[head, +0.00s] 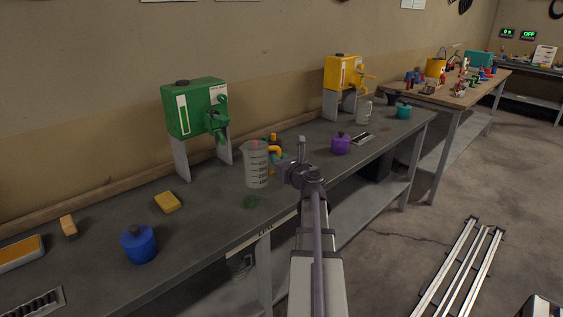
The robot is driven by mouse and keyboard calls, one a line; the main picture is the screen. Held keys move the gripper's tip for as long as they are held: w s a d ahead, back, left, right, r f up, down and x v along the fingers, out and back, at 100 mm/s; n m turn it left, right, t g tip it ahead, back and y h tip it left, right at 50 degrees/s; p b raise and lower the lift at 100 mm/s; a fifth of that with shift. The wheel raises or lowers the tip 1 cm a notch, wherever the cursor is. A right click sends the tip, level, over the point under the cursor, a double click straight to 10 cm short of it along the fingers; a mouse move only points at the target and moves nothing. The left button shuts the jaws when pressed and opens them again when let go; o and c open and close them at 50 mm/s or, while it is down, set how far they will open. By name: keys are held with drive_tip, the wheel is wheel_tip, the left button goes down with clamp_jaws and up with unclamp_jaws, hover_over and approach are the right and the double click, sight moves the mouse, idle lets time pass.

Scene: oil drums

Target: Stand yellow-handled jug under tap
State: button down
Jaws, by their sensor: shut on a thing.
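The clear measuring jug (257,166) with dark level marks stands upright at the middle of the head view. Its yellow handle (275,151) is on its right side. My gripper (279,159) reaches in from the right and is shut on this handle, partly hiding it. I cannot tell whether the jug's base touches the bench. The green drum (190,113) stands on grey legs behind and to the left, with its green tap (217,123) left of and above the jug. A yellow drum (342,73) with a yellow tap (368,79) stands farther back right.
A second clear jug (363,113) stands below the yellow tap. A purple pot (341,145), teal pot (403,112), blue pot (138,245) and yellow sponge (167,202) sit on the grey bench (205,235).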

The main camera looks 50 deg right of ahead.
drive_tip(key=w+f+b, duration=0.1)
drive_tip(key=f+b, duration=0.2)
drive_tip(key=w+f+b, duration=0.2)
drive_tip(key=f, duration=0.1)
drive_tip(key=w+f+b, duration=0.1)
drive_tip(key=f+b, duration=0.2)
drive_tip(key=shift+w+d+f+b, duration=0.15)
drive_tip(key=shift+w+f+b, duration=0.15)
drive_tip(key=shift+w, duration=0.1)
drive_tip(key=x, duration=0.4)
drive_tip(key=a+x, duration=0.1)
drive_tip(key=x, duration=0.4)
drive_tip(key=a+x, duration=0.1)
drive_tip(key=x, duration=0.3)
drive_tip(key=shift+w+a+r, duration=0.1)
drive_tip(key=shift+w+a, duration=0.05)
drive_tip(key=shift+w, duration=0.5)
drive_tip(key=shift+f+b, duration=0.5)
drive_tip(key=shift+f, duration=0.05)
drive_tip(key=c, duration=1)
unclamp_jaws()
drive_tip(key=shift+r, duration=0.1)
drive_tip(key=shift+s, duration=0.1)
